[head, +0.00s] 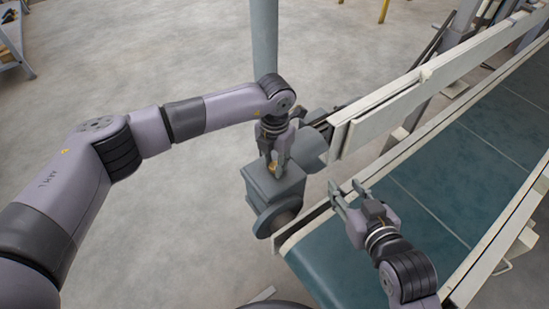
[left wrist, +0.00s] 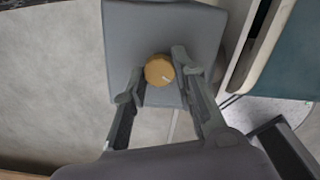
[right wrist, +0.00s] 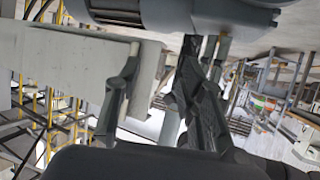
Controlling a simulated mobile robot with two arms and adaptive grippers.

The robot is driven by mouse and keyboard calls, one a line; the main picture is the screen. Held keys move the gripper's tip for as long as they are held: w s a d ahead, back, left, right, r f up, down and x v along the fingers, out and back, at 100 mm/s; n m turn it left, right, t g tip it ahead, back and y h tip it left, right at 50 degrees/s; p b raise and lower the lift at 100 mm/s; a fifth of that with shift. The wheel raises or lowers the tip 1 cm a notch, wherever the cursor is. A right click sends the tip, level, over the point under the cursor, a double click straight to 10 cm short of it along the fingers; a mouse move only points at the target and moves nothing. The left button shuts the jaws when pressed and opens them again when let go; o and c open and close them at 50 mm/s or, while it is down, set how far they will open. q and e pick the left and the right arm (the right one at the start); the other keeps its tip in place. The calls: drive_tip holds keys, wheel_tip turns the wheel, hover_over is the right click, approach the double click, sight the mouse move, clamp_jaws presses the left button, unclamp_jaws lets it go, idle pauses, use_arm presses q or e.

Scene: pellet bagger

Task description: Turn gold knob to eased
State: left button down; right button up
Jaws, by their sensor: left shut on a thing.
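The gold knob (left wrist: 159,70) is round, with a short pale mark on its face pointing to the lower right in the left wrist view. It sits on the top of a grey box-shaped housing (head: 262,188). My left gripper (head: 273,165) comes down from above and is shut on the knob, one finger on each side. In the head view the fingers hide most of the knob. No marking for eased can be made out. My right gripper (head: 346,188) is open and empty, over the conveyor's near end, apart from the housing; its spread fingers also show in the right wrist view (right wrist: 160,65).
A teal conveyor belt (head: 470,165) with pale side rails (head: 430,78) runs to the upper right, close to the housing. A grey post (head: 264,40) stands behind the housing. The concrete floor (head: 190,225) left of the housing is clear.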

sight(275, 165)
use_arm(q)
drive_tip(key=n+p, duration=0.2)
drive_tip(key=n, duration=0.4)
drive_tip(key=shift+r, duration=0.1)
use_arm(e)
drive_tip(key=s+d+f+g, duration=0.1)
drive_tip(key=s+f+g, duration=0.1)
drive_tip(key=s, duration=0.1)
drive_tip(key=s+d+f+g+h, duration=0.1)
drive_tip(key=s+f+g, duration=0.1)
drive_tip(key=s+f, duration=0.1)
drive_tip(key=s+d+f+g+h, duration=0.1)
drive_tip(key=s+f+g, duration=0.1)
drive_tip(key=s, duration=0.1)
drive_tip(key=shift+s+d+f+g, duration=0.3)
drive_tip(key=shift+s+d+g, duration=0.1)
use_arm(q)
drive_tip(key=shift+n, duration=0.4)
use_arm(e)
drive_tip(key=shift+s+d+f+m+g, duration=0.2)
drive_tip(key=shift+s+m+g, duration=0.15)
drive_tip(key=shift+s, duration=0.2)
use_arm(q)
drive_tip(key=c, duration=1.3)
unclamp_jaws()
use_arm(e)
drive_tip(key=shift+a, duration=0.1)
use_arm(q)
wheel_tip(275, 165, up, 12)
